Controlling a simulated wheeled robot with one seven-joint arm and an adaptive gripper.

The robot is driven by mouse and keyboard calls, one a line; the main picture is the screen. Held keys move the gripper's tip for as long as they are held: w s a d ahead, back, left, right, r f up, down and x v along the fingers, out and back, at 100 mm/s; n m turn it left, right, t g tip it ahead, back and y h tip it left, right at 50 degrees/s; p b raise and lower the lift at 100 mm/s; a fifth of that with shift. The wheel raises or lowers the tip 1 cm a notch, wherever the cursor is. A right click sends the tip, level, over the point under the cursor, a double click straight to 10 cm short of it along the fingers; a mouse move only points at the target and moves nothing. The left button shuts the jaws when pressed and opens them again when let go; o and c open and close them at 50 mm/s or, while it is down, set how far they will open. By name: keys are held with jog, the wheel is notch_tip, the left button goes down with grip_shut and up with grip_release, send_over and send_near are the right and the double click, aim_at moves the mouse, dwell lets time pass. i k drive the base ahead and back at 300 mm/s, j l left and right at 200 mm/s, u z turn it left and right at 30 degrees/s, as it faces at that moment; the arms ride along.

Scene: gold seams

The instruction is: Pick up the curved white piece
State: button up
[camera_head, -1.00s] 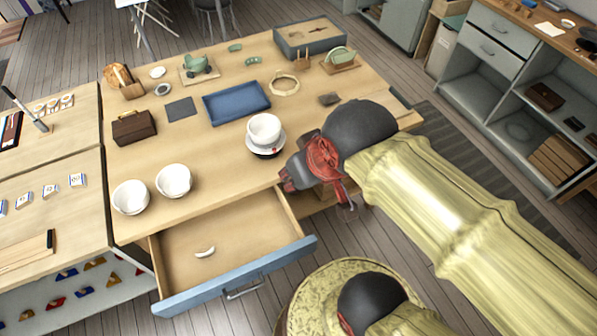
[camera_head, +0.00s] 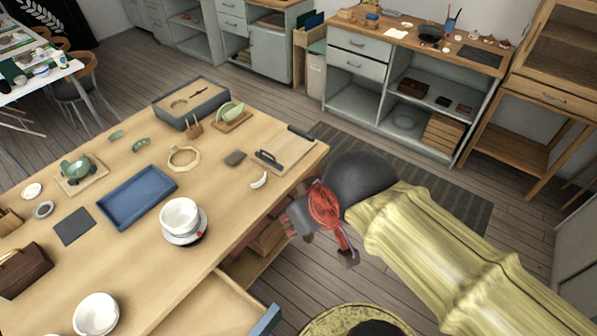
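A small curved white piece (camera_head: 259,180) lies on the wooden table (camera_head: 225,205) near its right edge, in front of a board with a dark green handle. My gripper (camera_head: 319,241), red and grey, hangs just off the table's right edge, to the right of and nearer than the piece. Its fingers are spread apart with nothing seen between them. The open drawer (camera_head: 200,308) shows only partly at the bottom; the curved white piece seen in it earlier is outside the present view.
A white bowl stack (camera_head: 181,218), a blue tray (camera_head: 138,197), a cream ring (camera_head: 184,158) and a dark block (camera_head: 235,158) stand left of the piece. The handled board (camera_head: 284,153) lies close behind it. Open floor lies right of the table; grey cabinets (camera_head: 355,62) stand behind.

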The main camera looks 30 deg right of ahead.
aim_at(259, 184)
jog(key=z, duration=0.2)
jog(key=i+l+u, duration=0.7)
jog(key=l, duration=0.25)
jog(key=i+l+u, duration=0.1)
jog(key=l+u, duration=0.15)
jog(key=l, duration=0.15)
